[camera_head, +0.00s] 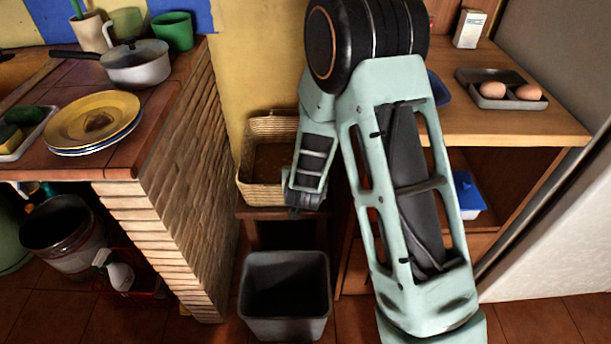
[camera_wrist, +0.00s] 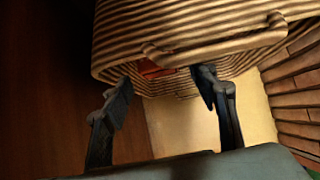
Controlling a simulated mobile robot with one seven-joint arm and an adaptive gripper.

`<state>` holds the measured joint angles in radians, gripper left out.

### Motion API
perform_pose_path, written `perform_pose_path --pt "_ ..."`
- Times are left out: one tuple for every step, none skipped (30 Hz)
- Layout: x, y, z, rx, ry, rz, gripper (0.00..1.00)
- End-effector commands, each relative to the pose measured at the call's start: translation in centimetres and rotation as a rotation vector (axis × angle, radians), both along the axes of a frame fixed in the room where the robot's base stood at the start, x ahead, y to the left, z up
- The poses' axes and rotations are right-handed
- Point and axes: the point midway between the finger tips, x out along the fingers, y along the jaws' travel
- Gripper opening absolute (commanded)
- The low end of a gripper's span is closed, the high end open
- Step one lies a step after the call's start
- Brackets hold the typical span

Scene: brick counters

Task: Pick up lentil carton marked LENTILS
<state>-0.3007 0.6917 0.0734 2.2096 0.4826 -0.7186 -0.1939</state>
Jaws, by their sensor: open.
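No carton with readable LENTILS lettering shows. A small white carton (camera_head: 470,29) with tiny, unreadable print stands on the wooden counter at the upper right in the head view. A small red patch (camera_wrist: 155,69) shows by the basket handle in the wrist view; I cannot tell what it is. My gripper (camera_wrist: 163,84) is open, its two dark fingers apart with nothing clearly between them, close to the wicker basket (camera_wrist: 115,40). In the head view, my gripper (camera_head: 306,203) is at the right side of the basket (camera_head: 262,192), its fingertips mostly hidden.
The basket sits on a low wooden stand (camera_head: 265,213), between the brick counter side (camera_head: 190,170) and the wooden shelf unit. A grey bin (camera_head: 285,270) stands below. Eggs lie in a tray (camera_head: 500,78) on the wooden counter. My arm hides part of the shelves.

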Motion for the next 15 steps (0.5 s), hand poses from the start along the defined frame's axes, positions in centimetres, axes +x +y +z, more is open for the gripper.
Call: perform_pose_path --pt "0.6 0.0 -0.7 0.000 0.001 0.000 0.54" --pt "0.9 0.0 -0.9 0.001 0.001 0.001 0.54" --pt "1.3 0.0 -1.1 0.001 0.000 0.001 0.54" --pt "1.5 0.0 -1.2 0.001 0.000 0.001 0.54" --pt "1.6 0.0 -1.3 0.000 0.000 0.001 0.54" --pt "1.8 0.0 -1.4 0.001 0.000 0.001 0.54" --pt "1.9 0.0 -1.5 0.001 0.000 0.001 0.54" --pt "2.2 -0.1 -1.7 0.001 -0.001 0.000 0.54" --pt "2.5 -0.1 -2.0 0.001 -0.001 -0.001 0.54" --pt "2.9 -0.2 -2.3 0.002 0.000 -0.001 0.54" --pt "3.3 -0.2 -2.7 0.002 0.000 -0.001 0.54" --pt "3.8 -0.3 -3.1 0.001 0.000 -0.001 0.54" --pt "4.2 -0.3 -3.4 0.001 -0.001 -0.001 0.54" --pt "4.6 -0.4 -3.6 0.001 0.000 0.000 0.54" --pt "5.0 -0.3 -3.8 0.001 0.000 0.000 0.54"
